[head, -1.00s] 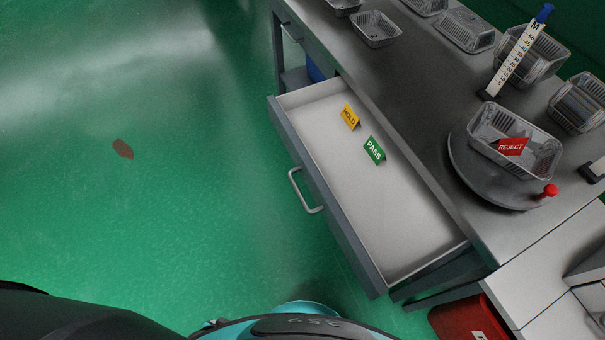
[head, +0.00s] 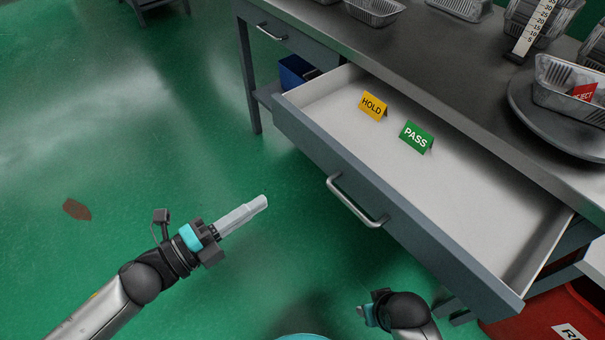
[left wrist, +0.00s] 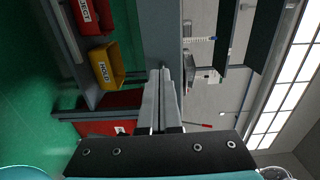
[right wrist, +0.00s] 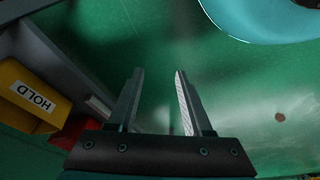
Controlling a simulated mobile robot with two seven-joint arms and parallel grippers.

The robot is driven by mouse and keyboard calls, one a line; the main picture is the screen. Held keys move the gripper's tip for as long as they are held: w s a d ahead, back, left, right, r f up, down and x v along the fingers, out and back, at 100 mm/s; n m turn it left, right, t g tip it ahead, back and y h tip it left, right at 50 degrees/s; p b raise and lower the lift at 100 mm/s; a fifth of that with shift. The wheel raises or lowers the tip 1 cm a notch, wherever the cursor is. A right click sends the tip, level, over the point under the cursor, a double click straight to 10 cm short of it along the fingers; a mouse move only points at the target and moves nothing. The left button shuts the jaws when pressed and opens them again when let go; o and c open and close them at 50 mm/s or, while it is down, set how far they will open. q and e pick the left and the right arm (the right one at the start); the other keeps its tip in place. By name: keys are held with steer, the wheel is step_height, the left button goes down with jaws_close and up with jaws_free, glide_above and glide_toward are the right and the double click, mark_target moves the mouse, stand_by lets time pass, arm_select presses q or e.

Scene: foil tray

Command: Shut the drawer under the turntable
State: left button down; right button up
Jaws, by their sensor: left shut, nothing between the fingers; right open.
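The drawer (head: 290,128) stands pulled out from under the bench, with a grey front, a bar handle (head: 352,208) and a pale inside. The turntable (head: 522,108) is on the bench top above its right part, cut off by the picture edge. My left gripper (head: 264,201) is shut and empty, in the air left of the handle and apart from it. Its closed fingers show in the left wrist view (left wrist: 161,76). My right gripper (right wrist: 158,72) is open and empty in the right wrist view; in the head view only part of that arm shows at the bottom.
A yellow HOLD card (head: 373,105) and a green PASS card (head: 416,137) stand in the drawer. Foil trays (head: 374,10) and a tray with a red REJECT card (head: 584,91) are on the bench. A red bin (head: 545,318) is at lower right.

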arm_select(q)
steer(key=b, duration=0.3)
glide_toward(327, 161)
steer(key=x, duration=0.5)
steer(key=shift+w+d, duration=0.6)
steer(key=shift+d, duration=0.15)
arm_select(e)
step_height(327, 161, up, 6)
steer(key=w+t, duration=0.1)
steer(key=w, duration=0.1)
steer(key=shift+w+r, duration=0.15)
steer(key=shift+r, duration=0.05)
steer(key=shift+a, duration=0.1)
arm_select(q)
steer(key=shift+d, duration=0.1)
arm_select(e)
steer(key=shift+w, duration=0.1)
